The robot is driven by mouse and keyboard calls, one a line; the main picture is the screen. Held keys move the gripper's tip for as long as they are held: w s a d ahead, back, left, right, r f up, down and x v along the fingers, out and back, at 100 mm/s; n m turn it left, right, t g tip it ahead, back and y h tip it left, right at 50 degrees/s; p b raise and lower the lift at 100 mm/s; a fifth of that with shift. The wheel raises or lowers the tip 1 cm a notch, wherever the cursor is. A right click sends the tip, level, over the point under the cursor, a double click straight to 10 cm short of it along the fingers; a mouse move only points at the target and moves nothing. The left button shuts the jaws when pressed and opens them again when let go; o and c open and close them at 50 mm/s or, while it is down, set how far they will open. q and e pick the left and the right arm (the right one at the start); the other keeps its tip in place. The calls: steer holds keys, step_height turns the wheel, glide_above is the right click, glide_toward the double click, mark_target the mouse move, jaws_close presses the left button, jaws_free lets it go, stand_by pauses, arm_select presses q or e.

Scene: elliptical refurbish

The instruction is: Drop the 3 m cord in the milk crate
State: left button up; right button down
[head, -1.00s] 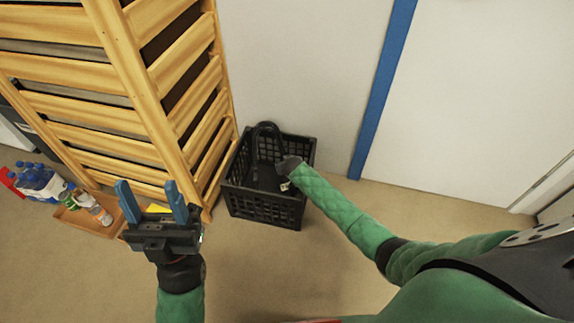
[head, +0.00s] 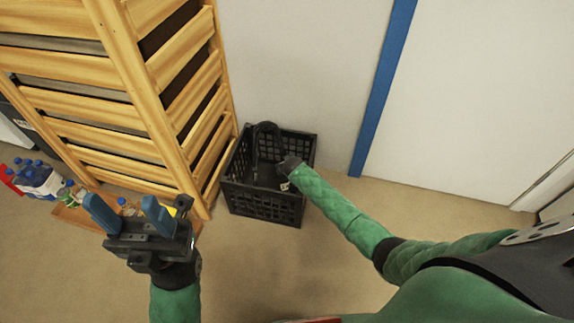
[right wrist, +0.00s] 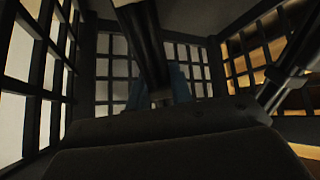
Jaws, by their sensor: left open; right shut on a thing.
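The black milk crate (head: 262,206) stands on the floor beside the wooden slatted unit. The black cord (head: 268,126) arches up inside it, its loop near the crate's back rim. My right arm reaches over the crate's right side, and the right gripper is down inside, mostly hidden in the head view. In the right wrist view the crate's lattice walls (right wrist: 110,68) surround the right gripper (right wrist: 165,84), which is shut on the dark cord (right wrist: 143,40). My left gripper (head: 128,212) is open and empty, left of the crate.
The wooden slatted unit (head: 130,80) rises directly left of the crate. A shallow orange tray (head: 75,216) with bottles (head: 38,178) near it lies on the floor at left. A wall is behind. The floor right of the crate is clear.

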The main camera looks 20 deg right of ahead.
steer(key=shift+f, duration=0.1)
steer(key=c, duration=1.2)
jaws_free()
steer(key=shift+o, duration=0.2)
